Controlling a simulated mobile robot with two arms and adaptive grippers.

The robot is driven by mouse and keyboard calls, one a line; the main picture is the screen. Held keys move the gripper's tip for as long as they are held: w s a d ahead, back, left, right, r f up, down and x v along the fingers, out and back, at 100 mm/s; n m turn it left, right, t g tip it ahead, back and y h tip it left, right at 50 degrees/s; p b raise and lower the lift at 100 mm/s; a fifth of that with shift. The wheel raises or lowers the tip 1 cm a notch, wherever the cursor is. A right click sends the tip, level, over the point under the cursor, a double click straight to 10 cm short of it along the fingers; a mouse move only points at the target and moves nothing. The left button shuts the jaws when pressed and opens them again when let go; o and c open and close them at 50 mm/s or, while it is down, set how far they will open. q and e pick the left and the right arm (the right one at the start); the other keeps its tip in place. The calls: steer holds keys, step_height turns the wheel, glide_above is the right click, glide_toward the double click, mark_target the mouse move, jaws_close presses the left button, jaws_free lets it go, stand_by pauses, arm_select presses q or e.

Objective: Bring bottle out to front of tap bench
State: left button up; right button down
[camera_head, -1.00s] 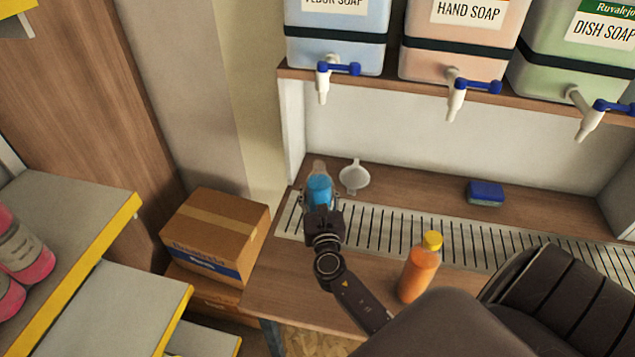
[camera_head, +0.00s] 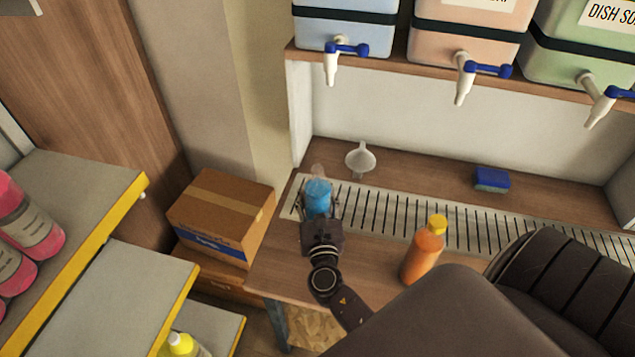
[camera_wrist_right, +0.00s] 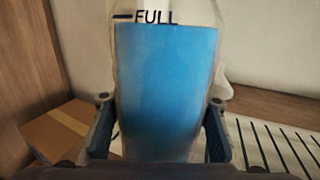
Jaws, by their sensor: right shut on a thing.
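A clear bottle (camera_head: 318,196) with blue liquid is over the left end of the slotted drip tray (camera_head: 385,214) on the tap bench (camera_head: 285,278). In the right wrist view the bottle (camera_wrist_right: 168,90) is upright, its liquid level just under the "FULL" mark. My right gripper (camera_head: 319,208) is shut on it, with a finger on each side. In the wrist view the gripper (camera_wrist_right: 160,140) fills the lower part. Whether the bottle's base touches the tray is hidden. My left gripper is not in view.
A white funnel (camera_head: 360,158) and a blue sponge (camera_head: 491,180) lie at the bench's back. An orange bottle (camera_head: 422,256) stands on the front right. Taps of the drums (camera_head: 335,62) hang above. Cardboard boxes (camera_head: 222,210) and a shelf (camera_head: 70,180) are left.

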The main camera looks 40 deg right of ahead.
mark_target(307, 214)
steer(key=shift+s+a, duration=1.25)
steer(key=shift+a, duration=0.25)
steer(key=shift+s+a+r, duration=0.1)
steer(key=shift+s+a, duration=1.15)
steer(key=shift+a, duration=0.25)
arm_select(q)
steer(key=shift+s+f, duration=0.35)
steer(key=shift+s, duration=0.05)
arm_select(e)
steer(key=c, duration=1)
jaws_free()
steer(key=shift+o, duration=0.2)
steer(key=shift+f, duration=0.2)
